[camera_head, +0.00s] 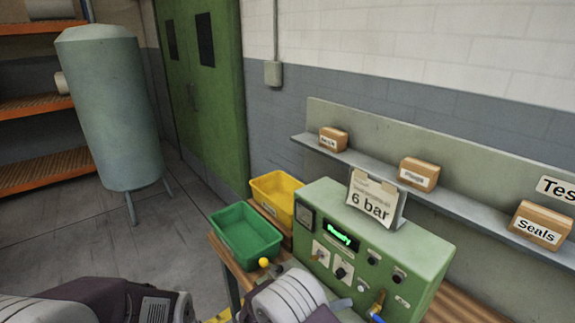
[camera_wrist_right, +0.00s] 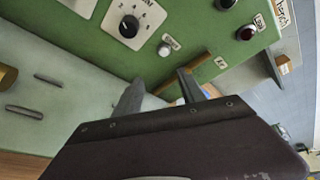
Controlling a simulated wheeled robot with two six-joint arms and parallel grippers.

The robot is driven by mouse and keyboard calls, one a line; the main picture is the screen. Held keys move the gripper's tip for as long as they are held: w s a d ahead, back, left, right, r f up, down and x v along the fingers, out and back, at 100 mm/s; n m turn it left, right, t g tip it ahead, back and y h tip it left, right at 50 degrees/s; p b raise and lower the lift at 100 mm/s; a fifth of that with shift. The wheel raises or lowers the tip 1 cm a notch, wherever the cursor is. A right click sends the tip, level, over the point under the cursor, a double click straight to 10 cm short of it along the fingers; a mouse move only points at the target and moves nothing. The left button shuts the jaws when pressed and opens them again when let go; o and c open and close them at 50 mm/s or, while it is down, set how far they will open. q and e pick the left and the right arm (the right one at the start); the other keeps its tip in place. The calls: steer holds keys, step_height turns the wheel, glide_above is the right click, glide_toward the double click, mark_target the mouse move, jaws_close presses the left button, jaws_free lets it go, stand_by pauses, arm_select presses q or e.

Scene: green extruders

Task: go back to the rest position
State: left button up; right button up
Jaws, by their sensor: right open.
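My right gripper (camera_wrist_right: 160,92) shows in the right wrist view, its two grey fingers apart with nothing between them. It is close to the front of the green test machine (camera_wrist_right: 70,25), below a black knob (camera_wrist_right: 129,26) and a red button (camera_wrist_right: 246,32). In the head view the machine (camera_head: 410,255) stands on the bench with a lit green "Ready" display (camera_head: 340,233). Parts of my arms show along the bottom edge there. My left gripper's fingers are not visible.
A green bin (camera_head: 245,238) and a yellow bin (camera_head: 272,190) stand left of the machine. A "6 bar" sign (camera_head: 370,198) stands on the machine. Small boxes, one a "Seals" box (camera_head: 540,225), sit on the shelf behind. A tank (camera_head: 112,110) stands on open floor.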

steer(key=s+d+m+g+y, duration=0.1)
steer(key=s+d+m+g, duration=0.1)
steer(key=s+m, duration=0.1)
steer(key=s+d+m+g+y, duration=0.2)
steer(key=s+m, duration=0.1)
steer(key=m, duration=0.2)
steer(key=s+d+m+g+y, duration=0.1)
steer(key=s+d+m+g, duration=0.1)
steer(key=s+m, duration=0.1)
steer(key=shift+s+d+f+m+g+y, duration=0.15)
steer(key=shift+m+g+y, duration=0.25)
steer(key=shift+m, duration=0.4)
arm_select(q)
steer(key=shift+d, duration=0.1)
arm_select(e)
steer(key=s+a+r+m+t+y, duration=0.1)
steer(key=s+m+y, duration=0.2)
steer(key=m, duration=0.7)
steer(key=s+a+r+m+t+y, duration=0.1)
steer(key=m+y, duration=0.4)
steer(key=m, duration=0.6)
steer(key=shift+s+a+r+m+y, duration=0.3)
steer(key=shift+s+r+y, duration=0.15)
steer(key=shift+s, duration=0.65)
steer(key=shift+d, duration=0.1)
steer(key=shift+s+r, duration=0.1)
